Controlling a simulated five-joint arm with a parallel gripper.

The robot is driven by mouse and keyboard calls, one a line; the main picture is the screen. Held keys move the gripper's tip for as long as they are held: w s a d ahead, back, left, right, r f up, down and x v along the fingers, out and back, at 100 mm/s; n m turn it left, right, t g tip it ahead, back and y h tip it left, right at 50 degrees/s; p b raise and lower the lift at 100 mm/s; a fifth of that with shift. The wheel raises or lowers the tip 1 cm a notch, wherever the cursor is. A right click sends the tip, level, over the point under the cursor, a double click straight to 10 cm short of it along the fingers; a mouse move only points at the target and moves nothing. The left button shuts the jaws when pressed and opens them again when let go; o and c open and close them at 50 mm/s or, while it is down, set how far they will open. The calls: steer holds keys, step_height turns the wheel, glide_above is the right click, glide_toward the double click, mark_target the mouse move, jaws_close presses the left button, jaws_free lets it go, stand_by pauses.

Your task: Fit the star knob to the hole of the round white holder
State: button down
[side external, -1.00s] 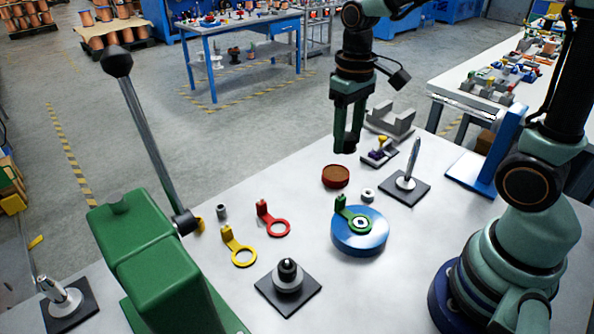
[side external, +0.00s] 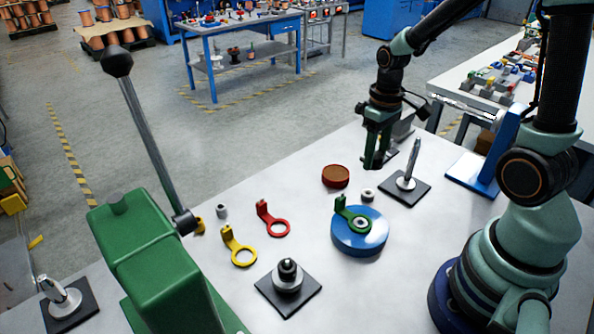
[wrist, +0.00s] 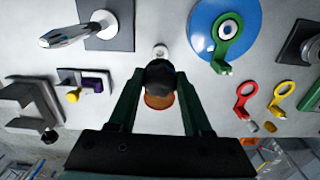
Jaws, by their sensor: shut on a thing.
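My gripper (side external: 377,163) is shut on the star knob, a dark rounded piece (wrist: 160,76) seen between the fingertips in the wrist view. In the side view the fingers hide most of the knob, and its lower end cannot be made out. The round white holder (side external: 367,195) is a small pale ring with a dark hole, standing on the table just below my gripper. It also shows in the wrist view (wrist: 160,50), just beyond the knob and partly covered by it. The knob is above the table and apart from the holder.
A blue disc (side external: 345,241) with a green ringed arm (side external: 342,207) lies close in front of the holder. A red-brown round dish (side external: 335,176) is left of it. A metal post on a dark plate (side external: 404,191) stands to the right. Red (side external: 272,222) and yellow (side external: 240,252) ringed arms lie further left.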

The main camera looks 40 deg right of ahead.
steer(key=shift+f, duration=3.15)
steer(key=shift+f, duration=0.45)
steer(key=shift+f, duration=0.55)
steer(key=shift+c, duration=1.3)
jaws_free()
step_height(320, 180, up, 12)
steer(key=shift+r, duration=0.1)
